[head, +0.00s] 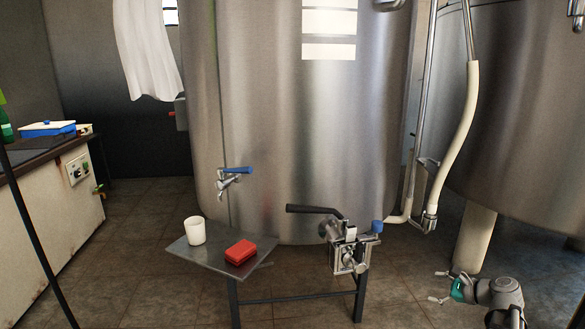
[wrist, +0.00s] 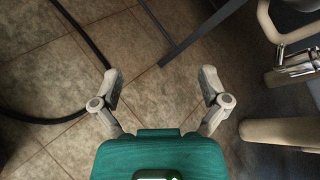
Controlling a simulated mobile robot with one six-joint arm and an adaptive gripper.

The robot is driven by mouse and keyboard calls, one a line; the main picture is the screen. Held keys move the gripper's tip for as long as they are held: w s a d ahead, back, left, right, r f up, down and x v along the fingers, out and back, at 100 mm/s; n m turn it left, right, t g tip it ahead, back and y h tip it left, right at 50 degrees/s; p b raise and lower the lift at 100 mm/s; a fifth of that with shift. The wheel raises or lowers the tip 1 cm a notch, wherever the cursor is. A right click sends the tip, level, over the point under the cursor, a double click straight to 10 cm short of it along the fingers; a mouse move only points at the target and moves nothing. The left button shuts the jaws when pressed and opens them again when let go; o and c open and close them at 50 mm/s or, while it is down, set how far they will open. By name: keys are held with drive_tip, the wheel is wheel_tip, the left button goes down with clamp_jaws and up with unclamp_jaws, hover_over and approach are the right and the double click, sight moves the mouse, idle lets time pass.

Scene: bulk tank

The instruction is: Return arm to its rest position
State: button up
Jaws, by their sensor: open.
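My gripper (head: 438,287) is at the lower right of the head view, low in front of the tanks. It is open and empty, with nothing near its fingers. In the wrist view my gripper (wrist: 160,90) shows both fingers spread apart over the tiled floor (wrist: 155,50). My arm's links show at the lower right corner of the head view, partly cut off by the edge.
A small metal table (head: 190,257) holds a white cup (head: 195,231) and a red box (head: 240,251). Behind it stands a steel tank (head: 290,130) with a blue-handled tap (head: 235,171) and a valve (head: 348,250). A second tank (head: 510,110) and a pale hose (head: 462,130) are at right.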

drive_tip(key=s+a+f+n+g+h, duration=0.3)
drive_tip(key=s+a+n, duration=0.1)
drive_tip(key=a+n, duration=0.4)
drive_tip(key=s+a+f+n+g+h, duration=0.2)
drive_tip(key=s+a+f+n+g, duration=0.15)
drive_tip(key=a+n, duration=0.5)
drive_tip(key=s+a+f+n+g+h, duration=0.35)
drive_tip(key=a+n, duration=0.25)
drive_tip(key=a, duration=0.5)
wheel_tip(320, 180, up, 38)
drive_tip(key=p, duration=3.9)
drive_tip(key=shift+r, duration=0.2)
drive_tip(key=shift+m+y, duration=0.25)
